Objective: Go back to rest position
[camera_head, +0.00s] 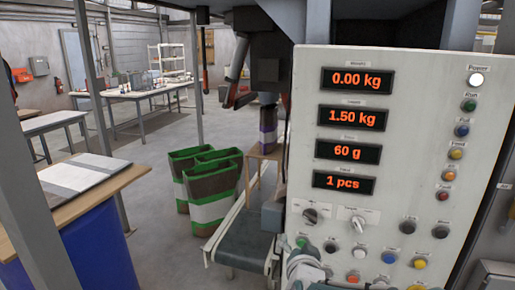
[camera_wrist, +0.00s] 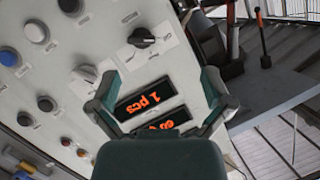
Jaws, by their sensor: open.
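My gripper (camera_head: 303,262) is at the lower left part of the control panel (camera_head: 400,150) in the head view. In the wrist view my gripper (camera_wrist: 161,85) has its two fingers spread apart with nothing between them. The panel face lies beyond the fingers, with the "1 pcs" display (camera_wrist: 144,98) showing between them. A black rotary knob (camera_wrist: 142,38) and a grey switch (camera_wrist: 84,75) are past the fingertips. I cannot tell whether the gripper touches the panel.
The panel carries several displays, buttons and a lit white Power lamp (camera_head: 476,79). A conveyor (camera_head: 243,240) runs just left of my gripper. Green-rimmed bags (camera_head: 207,185) stand on the floor beyond it. A steel post (camera_head: 42,215) and a wooden-topped table (camera_head: 85,190) are at the left.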

